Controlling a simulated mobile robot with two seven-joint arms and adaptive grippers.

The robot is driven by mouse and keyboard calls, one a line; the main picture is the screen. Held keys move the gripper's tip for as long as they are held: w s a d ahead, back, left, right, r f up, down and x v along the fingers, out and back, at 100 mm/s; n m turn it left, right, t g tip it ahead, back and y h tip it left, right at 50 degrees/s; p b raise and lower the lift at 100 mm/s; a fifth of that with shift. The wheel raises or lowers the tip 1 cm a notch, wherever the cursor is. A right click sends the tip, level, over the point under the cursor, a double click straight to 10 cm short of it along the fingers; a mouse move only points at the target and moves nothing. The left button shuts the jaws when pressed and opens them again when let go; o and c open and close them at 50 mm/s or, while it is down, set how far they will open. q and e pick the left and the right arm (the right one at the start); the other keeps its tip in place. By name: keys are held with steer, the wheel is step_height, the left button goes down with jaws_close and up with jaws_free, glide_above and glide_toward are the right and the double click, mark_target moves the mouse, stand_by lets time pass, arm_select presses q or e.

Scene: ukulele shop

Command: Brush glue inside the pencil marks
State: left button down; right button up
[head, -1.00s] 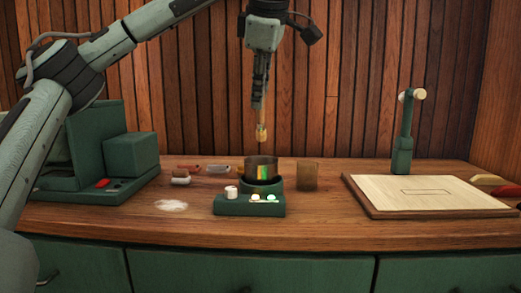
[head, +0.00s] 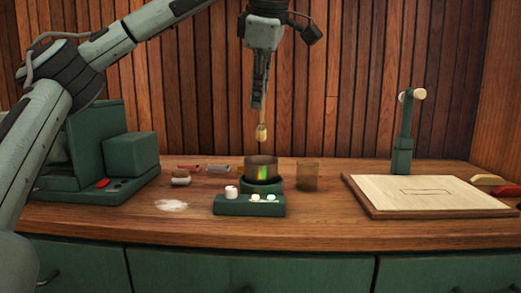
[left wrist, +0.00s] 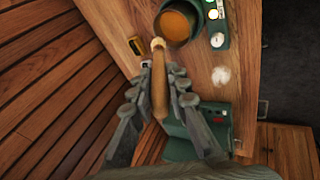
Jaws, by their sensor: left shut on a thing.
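My left gripper (head: 260,103) is shut on the brush (head: 262,132), which hangs bristles down above the glue pot and apart from it. In the left wrist view the brush's wooden handle (left wrist: 160,85) lies between the fingers (left wrist: 162,72). The dark round glue pot (head: 261,163), with a coloured strip on its front, sits on a green heater base (head: 235,207). The left wrist view shows amber glue (left wrist: 176,25) inside it. The pencil marks (head: 427,191) form a thin rectangle on a pale board (head: 385,195) at the right. My right gripper is not in view.
A brown cup (head: 307,177) stands right of the pot. A white powdery patch (head: 171,205) and small tools (head: 188,167) lie left of it. A green stand (head: 402,155) rises behind the board. A green machine (head: 130,155) stands at the left.

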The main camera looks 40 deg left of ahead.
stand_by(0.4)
arm_select(q)
step_height(320, 180, up, 2)
steer(key=p, duration=0.2)
steer(key=shift+r+p, duration=0.2)
steer(key=shift+p, duration=0.2)
steer(key=shift+r+p, duration=0.55)
steer(key=shift+r, duration=0.3)
steer(key=shift+f, duration=0.1)
